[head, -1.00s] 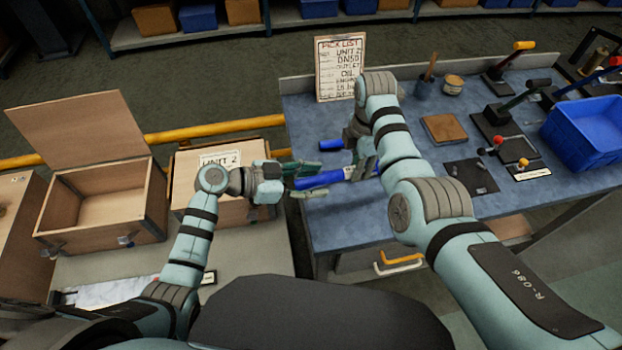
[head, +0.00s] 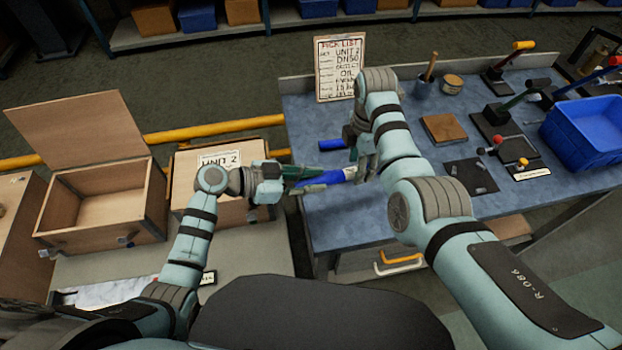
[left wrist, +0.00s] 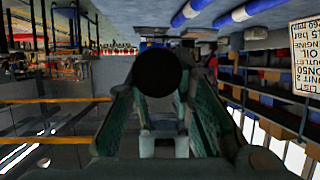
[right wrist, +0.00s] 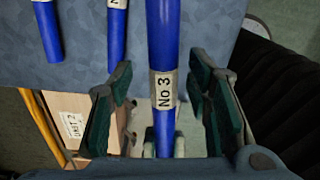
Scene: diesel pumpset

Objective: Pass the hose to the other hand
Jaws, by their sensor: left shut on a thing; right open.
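A blue hose (head: 337,178) with a white label is held between my two grippers in the head view. In the right wrist view the hose (right wrist: 163,50) is labelled "No 3". My left gripper (head: 308,178) is shut on the hose near its left end. In the left wrist view a dark round end (left wrist: 158,72) faces the camera between the fingers. My right gripper (head: 366,168) is open around the hose. Its fingers (right wrist: 165,105) stand on both sides of the label, with gaps, apart from the hose. The right arm hides the hose's far end in the head view.
Other blue hoses (right wrist: 117,45) lie on the blue bench (head: 300,110). The "UNIT 2" box (head: 240,150) stands below my left gripper, beside an open wooden box (head: 100,205). A pick list board (head: 339,70) stands behind. A blue bin (head: 585,130) is at right.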

